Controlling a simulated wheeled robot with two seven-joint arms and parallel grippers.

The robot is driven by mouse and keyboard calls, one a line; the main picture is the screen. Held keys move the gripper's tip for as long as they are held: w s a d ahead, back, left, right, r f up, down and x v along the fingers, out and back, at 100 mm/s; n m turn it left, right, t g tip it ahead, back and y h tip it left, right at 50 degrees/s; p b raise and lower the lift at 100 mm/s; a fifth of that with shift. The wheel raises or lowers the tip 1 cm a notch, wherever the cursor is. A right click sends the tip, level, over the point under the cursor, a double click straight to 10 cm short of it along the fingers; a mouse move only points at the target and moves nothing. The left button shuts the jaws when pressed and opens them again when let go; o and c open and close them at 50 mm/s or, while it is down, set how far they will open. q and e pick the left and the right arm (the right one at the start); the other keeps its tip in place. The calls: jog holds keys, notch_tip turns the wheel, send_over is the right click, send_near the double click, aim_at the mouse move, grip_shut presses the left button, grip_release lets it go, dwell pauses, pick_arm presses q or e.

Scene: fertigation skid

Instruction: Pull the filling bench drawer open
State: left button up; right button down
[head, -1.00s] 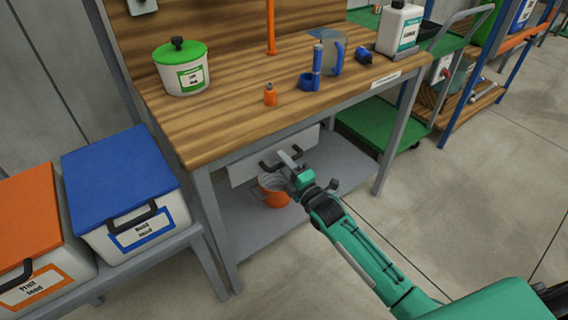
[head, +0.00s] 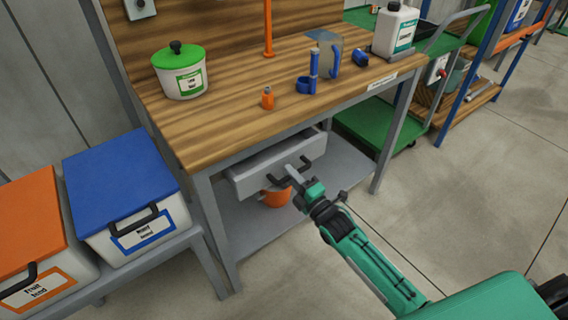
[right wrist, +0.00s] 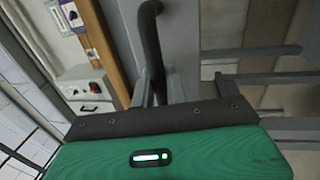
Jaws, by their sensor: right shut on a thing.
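The filling bench drawer (head: 250,180) is a light grey box under the wooden bench top, and it stands partly out from the bench. Its dark bar handle (head: 304,165) runs across the front. My right gripper (head: 290,172) is shut on the handle. In the right wrist view, the dark handle (right wrist: 151,45) passes down between the fingers of the right gripper (right wrist: 160,90). The gripper hides the middle of the handle in the head view. My left gripper is not in view.
An orange bucket (head: 274,197) stands on the lower shelf beneath the drawer. Blue (head: 118,180) and orange-lidded bins are at left.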

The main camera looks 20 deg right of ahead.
pick_arm(q)
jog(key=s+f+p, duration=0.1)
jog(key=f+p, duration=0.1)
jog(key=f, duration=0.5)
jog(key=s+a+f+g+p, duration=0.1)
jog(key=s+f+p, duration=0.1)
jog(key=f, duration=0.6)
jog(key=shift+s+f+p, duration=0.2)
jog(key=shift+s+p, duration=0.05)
jog(key=shift+p, duration=0.4)
pick_arm(e)
jog(key=r+v, duration=0.1)
jog(key=v, duration=0.8)
jog(key=r+v, duration=0.2)
jog(key=v, duration=0.7)
jog(key=shift+s+r, duration=0.2)
jog(key=shift+s, duration=0.1)
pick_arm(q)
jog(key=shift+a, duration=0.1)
pick_arm(e)
jog(key=shift+d, duration=0.1)
jog(key=c, duration=1.5)
grip_release()
